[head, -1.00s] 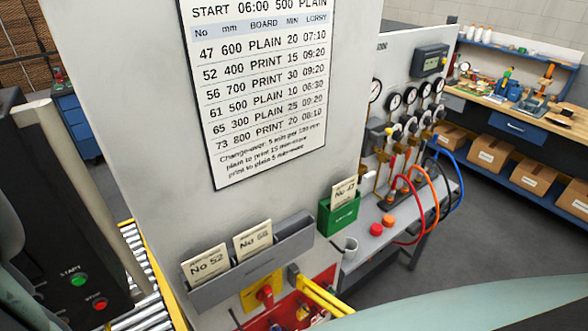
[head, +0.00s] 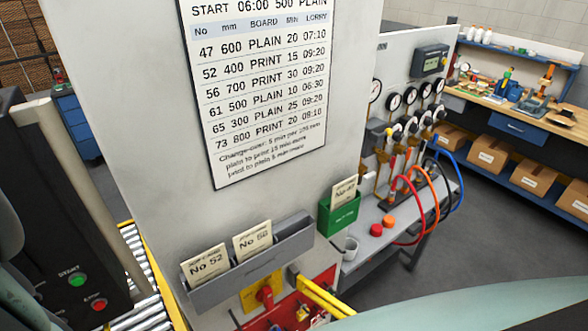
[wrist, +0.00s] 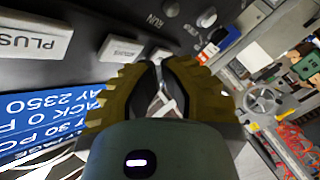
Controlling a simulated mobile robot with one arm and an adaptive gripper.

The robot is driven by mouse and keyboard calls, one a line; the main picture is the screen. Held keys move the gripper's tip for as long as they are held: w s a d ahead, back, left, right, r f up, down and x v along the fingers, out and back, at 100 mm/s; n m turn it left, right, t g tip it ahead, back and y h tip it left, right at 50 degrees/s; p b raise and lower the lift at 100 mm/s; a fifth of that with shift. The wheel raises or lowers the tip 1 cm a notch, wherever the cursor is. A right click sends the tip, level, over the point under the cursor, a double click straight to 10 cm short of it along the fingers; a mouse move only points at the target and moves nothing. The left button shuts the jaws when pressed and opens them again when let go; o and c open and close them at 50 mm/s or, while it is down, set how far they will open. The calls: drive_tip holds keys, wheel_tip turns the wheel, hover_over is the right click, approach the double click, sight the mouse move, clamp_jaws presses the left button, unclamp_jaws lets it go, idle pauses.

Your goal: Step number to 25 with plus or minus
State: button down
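The white PLUS button (wrist: 38,36) is on a dark panel at the upper left of the wrist view. A second white button (wrist: 121,48) is to its right, its label too small to read. A blue screen (wrist: 40,125) with white text is at the left, partly cut off; no step number can be read on it. My gripper (wrist: 160,65) has olive fingers with their tips together in front of the panel, just right of the second button. Nothing is held. I cannot tell whether the tips touch the panel. My gripper is not visible in the head view.
The dark panel also has a RUN label (wrist: 155,20) and round knobs (wrist: 206,17). In the head view a schedule board (head: 265,90) hangs above a grey card rack (head: 255,262). A black box with green (head: 76,280) and red buttons stands left beside rollers.

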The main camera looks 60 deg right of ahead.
drive_tip(key=s, duration=0.1)
drive_tip(key=s+a+b, duration=0.1)
drive_tip(key=s, duration=0.2)
drive_tip(key=shift+s+a, duration=0.35)
drive_tip(key=shift+a, duration=0.05)
idle(1.2)
